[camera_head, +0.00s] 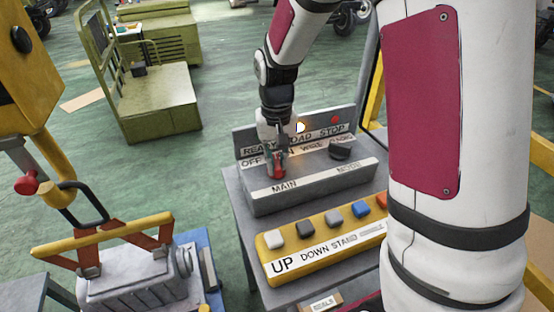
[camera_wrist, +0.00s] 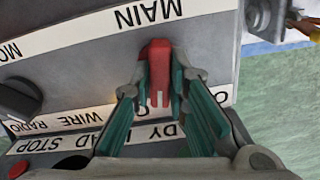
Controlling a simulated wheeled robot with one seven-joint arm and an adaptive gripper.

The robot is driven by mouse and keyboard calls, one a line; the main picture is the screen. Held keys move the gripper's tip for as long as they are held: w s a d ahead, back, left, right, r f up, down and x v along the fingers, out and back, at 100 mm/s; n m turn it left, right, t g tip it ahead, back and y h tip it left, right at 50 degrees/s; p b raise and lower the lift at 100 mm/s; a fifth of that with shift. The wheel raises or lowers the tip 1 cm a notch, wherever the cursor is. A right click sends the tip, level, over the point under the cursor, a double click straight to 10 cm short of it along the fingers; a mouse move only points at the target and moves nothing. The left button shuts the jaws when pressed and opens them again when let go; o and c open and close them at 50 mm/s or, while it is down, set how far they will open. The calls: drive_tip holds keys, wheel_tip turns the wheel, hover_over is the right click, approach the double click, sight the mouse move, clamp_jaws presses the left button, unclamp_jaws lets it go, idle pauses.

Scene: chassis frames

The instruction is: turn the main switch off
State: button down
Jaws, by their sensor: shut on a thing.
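The main switch (camera_head: 277,173) is a red handle on the sloping face of a grey control box (camera_head: 312,192), above the label MAIN. It also shows in the wrist view as a red handle (camera_wrist: 159,58). My gripper (camera_head: 275,161) comes down on it from above. In the wrist view its two green-padded fingers (camera_wrist: 160,88) are closed on both sides of the handle. OFF reads to the left of the switch in the head view. My fingers hide part of the other position label, so I cannot tell exactly which mark the handle points at.
A black knob (camera_head: 340,149) sits to the right on the same box, with a red lamp (camera_head: 336,119) behind. A yellow button panel (camera_head: 320,262) lies in front. A grey machine with an orange lifting bar (camera_head: 105,236) stands at left.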

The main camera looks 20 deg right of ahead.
sight(276, 161)
drive_tip(key=n+p, duration=0.1)
drive_tip(key=n, duration=0.4)
drive_tip(key=shift+r+n, duration=0.1)
drive_tip(key=shift+n, duration=0.2)
drive_tip(key=n+p, duration=0.2)
drive_tip(key=n, duration=0.3)
drive_tip(key=shift+n, duration=0.3)
drive_tip(key=shift+w, duration=0.1)
drive_tip(key=c, duration=1.6)
unclamp_jaws()
drive_tip(key=shift+o, duration=0.2)
wheel_tip(276, 161, up, 12)
